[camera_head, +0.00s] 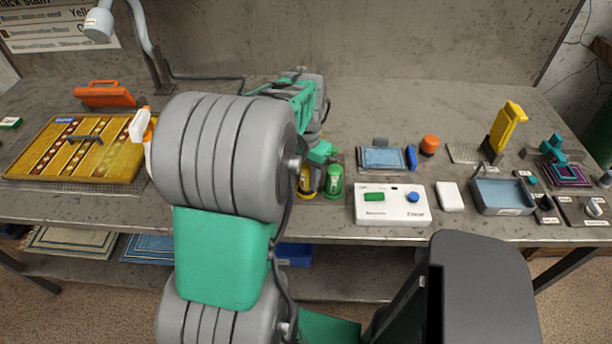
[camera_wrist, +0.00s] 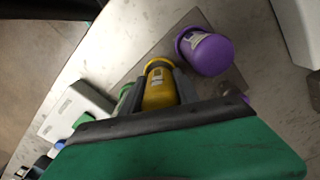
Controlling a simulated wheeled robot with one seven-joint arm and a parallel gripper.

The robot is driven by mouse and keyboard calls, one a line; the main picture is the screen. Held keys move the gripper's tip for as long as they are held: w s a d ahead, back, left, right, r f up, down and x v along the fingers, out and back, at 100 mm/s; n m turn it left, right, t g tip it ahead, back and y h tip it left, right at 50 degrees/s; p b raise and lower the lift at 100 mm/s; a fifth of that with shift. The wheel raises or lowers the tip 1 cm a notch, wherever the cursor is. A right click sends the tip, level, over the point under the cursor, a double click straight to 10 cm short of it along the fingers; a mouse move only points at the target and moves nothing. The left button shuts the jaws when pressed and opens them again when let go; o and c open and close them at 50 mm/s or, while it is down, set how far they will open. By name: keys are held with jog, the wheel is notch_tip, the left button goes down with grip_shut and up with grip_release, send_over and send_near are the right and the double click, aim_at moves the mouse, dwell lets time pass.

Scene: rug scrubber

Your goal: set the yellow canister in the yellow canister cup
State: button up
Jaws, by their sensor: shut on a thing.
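The yellow canister (camera_wrist: 160,92) stands between the two grey fingers of my gripper (camera_wrist: 160,77) in the wrist view. The fingers are shut on its sides. A wider yellow ring shows at its far end; I cannot tell whether this ring is part of the canister or the yellow canister cup. In the head view a strip of the yellow canister (camera_head: 305,181) shows beside my arm, low at the worktop near its front edge. The rest of it and my fingertips are hidden there by my arm.
A green canister (camera_head: 334,181) stands close on the right of the yellow one. In the wrist view a purple canister (camera_wrist: 208,54) is close on the other side. A white control box (camera_head: 392,204) lies further right. My arm hides part of the bench.

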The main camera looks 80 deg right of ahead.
jog(key=shift+f+b, duration=0.4)
jog(key=shift+f, duration=0.25)
dwell(0.4)
jog(key=o, duration=1.3)
jog(key=shift+o, duration=0.2)
jog(key=shift+r, duration=0.1)
notch_tip(320, 180, up, 8)
jog(key=shift+f, duration=0.1)
jog(key=shift+r+p, duration=0.5)
jog(key=shift+r, duration=0.35)
